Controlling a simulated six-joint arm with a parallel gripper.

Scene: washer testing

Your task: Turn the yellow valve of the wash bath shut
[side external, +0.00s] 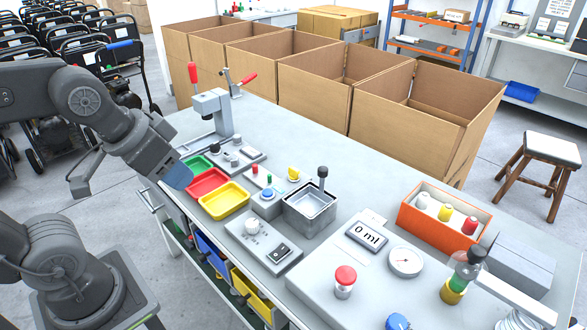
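The wash bath is a small grey open metal basin (298,216) near the middle of the bench in the side external view. The yellow valve (293,172) stands just behind its back left corner; which way its handle is turned is too small to tell. A black-knobbed lever (322,175) rises at the bath's back right. My gripper (174,176) hangs at the left edge of the bench, left of the red tray, well apart from the valve. Its blue end shows, but its fingertips cannot be made out clearly. I see nothing held.
Green, red (208,183) and yellow (224,200) trays lie between my gripper and the bath. A small button box (267,203) stands left of the bath. A red-handled press (213,105) rises behind the trays. Large cardboard boxes (310,80) line the back.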

